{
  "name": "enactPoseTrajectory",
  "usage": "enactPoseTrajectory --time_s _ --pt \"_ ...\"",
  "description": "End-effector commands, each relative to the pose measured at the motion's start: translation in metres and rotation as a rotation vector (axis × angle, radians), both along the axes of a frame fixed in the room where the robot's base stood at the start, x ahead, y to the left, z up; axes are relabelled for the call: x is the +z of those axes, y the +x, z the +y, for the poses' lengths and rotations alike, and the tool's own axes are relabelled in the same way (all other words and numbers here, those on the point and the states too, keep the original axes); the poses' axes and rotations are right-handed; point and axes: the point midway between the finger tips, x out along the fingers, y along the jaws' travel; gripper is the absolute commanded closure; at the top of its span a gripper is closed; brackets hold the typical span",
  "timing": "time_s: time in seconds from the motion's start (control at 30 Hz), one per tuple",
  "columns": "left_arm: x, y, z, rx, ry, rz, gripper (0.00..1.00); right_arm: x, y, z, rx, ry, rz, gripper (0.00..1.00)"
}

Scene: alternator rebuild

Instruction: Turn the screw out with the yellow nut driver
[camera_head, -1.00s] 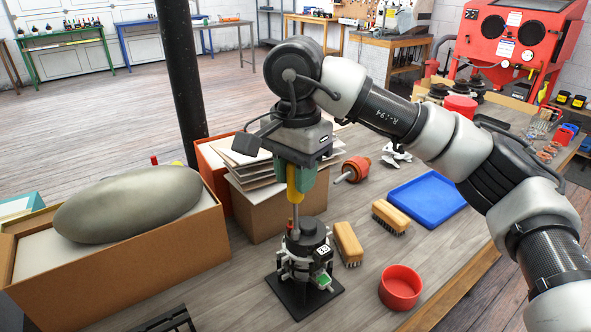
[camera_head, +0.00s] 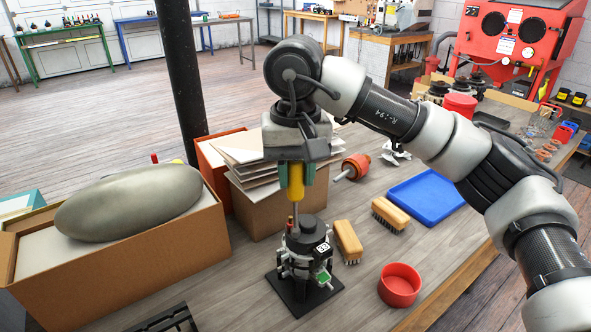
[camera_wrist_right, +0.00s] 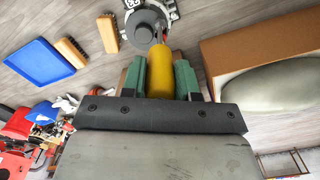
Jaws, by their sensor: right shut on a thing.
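The yellow nut driver (camera_head: 296,187) stands upright in my right gripper (camera_head: 296,177), which is shut on its handle. Its thin shaft reaches down to the top of the alternator (camera_head: 308,242), which sits on a black base plate (camera_head: 298,304). The screw is too small or hidden to make out at the shaft's lower end. In the right wrist view, the yellow handle (camera_wrist_right: 160,74) sits between the green finger pads and points at the alternator (camera_wrist_right: 146,22). My left gripper is not seen.
Two wooden brushes (camera_head: 347,240), a red bowl (camera_head: 399,287) and a blue tray (camera_head: 426,196) lie right of the alternator. A red-ended rotor (camera_head: 356,167) lies behind. A cardboard box with a grey oval object (camera_head: 128,203) is at left; another carton (camera_head: 262,205) stands close behind.

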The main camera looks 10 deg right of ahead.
Motion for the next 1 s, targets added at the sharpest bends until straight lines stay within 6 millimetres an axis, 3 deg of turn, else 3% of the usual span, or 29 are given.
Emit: enactPoseTrajectory --time_s 0.7,1.0 --pt "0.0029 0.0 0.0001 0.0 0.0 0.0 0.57 0.0003 0.0 0.0 1.019 0.0 -0.001 0.93" --pt "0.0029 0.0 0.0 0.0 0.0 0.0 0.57 0.0002 0.0 0.0 1.132 0.0 -0.001 0.93"
